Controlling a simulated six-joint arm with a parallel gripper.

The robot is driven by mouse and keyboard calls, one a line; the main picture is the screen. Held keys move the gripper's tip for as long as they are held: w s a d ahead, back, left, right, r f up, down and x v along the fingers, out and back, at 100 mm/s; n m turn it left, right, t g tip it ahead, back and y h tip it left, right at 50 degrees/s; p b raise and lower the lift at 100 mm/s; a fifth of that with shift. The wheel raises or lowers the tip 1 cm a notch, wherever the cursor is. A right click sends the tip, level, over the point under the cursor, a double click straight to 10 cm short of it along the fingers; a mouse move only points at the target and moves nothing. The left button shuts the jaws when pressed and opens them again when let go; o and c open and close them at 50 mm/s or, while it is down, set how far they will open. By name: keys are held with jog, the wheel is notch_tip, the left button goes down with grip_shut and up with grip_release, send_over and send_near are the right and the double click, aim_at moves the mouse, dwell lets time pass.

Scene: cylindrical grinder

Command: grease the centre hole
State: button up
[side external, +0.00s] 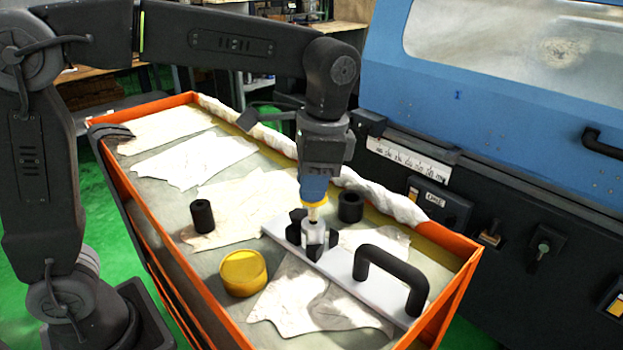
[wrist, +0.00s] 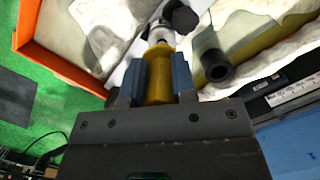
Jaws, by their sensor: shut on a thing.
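My gripper (side external: 315,187) has blue fingers and is shut on a yellow-handled tool (wrist: 158,75), probably a brush. It holds the tool upright, pointing down, in the side view. A silver cylindrical workpiece (side external: 314,236) stands between black blocks (side external: 296,226) on a pale plate (side external: 345,268). The tool's pale lower end (side external: 313,214) is directly over the workpiece's top; I cannot tell whether it touches or enters the hole. The centre hole itself is hidden. In the wrist view my gripper (wrist: 159,72) grips the handle from both sides. A round yellow tin (side external: 243,272) stands left of the plate.
A black arched handle (side external: 391,275) rises from the plate's near end. Black hollow cylinders stand at left (side external: 202,216) and behind the plate (side external: 350,206). Pale cloths (side external: 195,160) lie on the orange-rimmed cart (side external: 456,290). The blue grinder (side external: 480,95) stands close behind at right.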

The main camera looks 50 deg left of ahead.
jog(key=shift+f, duration=0.4)
dwell(0.6)
jog(key=shift+s+a, duration=0.2)
jog(key=shift+w+d, duration=0.1)
jog(key=shift+w+d, duration=0.3)
jog(key=shift+w, duration=0.05)
dwell(0.4)
jog(key=shift+s+a, duration=0.4)
jog(key=shift+s, duration=0.05)
jog(key=shift+w+d, duration=0.1)
jog(key=shift+w+d, duration=0.3)
jog(key=shift+w, duration=0.05)
